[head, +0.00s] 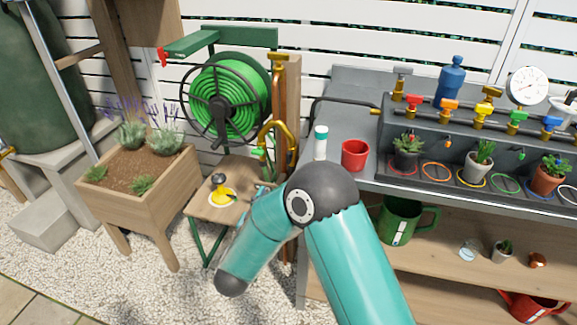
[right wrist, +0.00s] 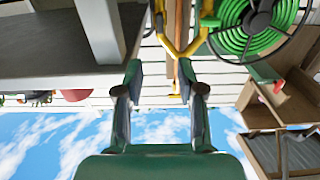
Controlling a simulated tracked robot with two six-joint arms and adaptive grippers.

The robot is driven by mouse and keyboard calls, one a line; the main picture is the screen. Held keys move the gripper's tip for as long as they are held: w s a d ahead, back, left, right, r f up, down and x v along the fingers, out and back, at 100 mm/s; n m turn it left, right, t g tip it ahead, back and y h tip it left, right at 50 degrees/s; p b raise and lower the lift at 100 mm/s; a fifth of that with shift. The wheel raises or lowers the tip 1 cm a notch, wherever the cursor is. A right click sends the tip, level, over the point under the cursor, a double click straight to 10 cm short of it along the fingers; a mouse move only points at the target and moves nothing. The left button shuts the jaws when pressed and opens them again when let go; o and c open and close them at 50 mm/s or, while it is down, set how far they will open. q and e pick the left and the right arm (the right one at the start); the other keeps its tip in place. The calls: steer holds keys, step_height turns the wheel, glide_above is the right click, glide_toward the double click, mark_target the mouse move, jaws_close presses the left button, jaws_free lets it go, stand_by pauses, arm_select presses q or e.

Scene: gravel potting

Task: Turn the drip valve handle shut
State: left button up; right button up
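I cannot tell which one is the drip valve. A yellow bent pipe (head: 279,128) stands beside the hose reel; yellow piping (right wrist: 178,35) also shows in the right wrist view. My right gripper (right wrist: 160,68) is open and empty, with the piping beyond its fingertips. In the head view my arm largely hides this gripper. My left gripper is out of view.
The green hose reel (head: 229,100) stands left of the grey bench (head: 345,100). A white bottle (head: 320,143) and red cup (head: 355,154) stand near the bench's left edge. Pots with plants line the bench. A wooden planter (head: 135,200) and small stool (head: 203,208) stand on gravel.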

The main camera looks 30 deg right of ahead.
mark_target(288, 158)
steer(key=x, duration=1.6)
steer(key=shift+a, duration=0.1)
jaws_close()
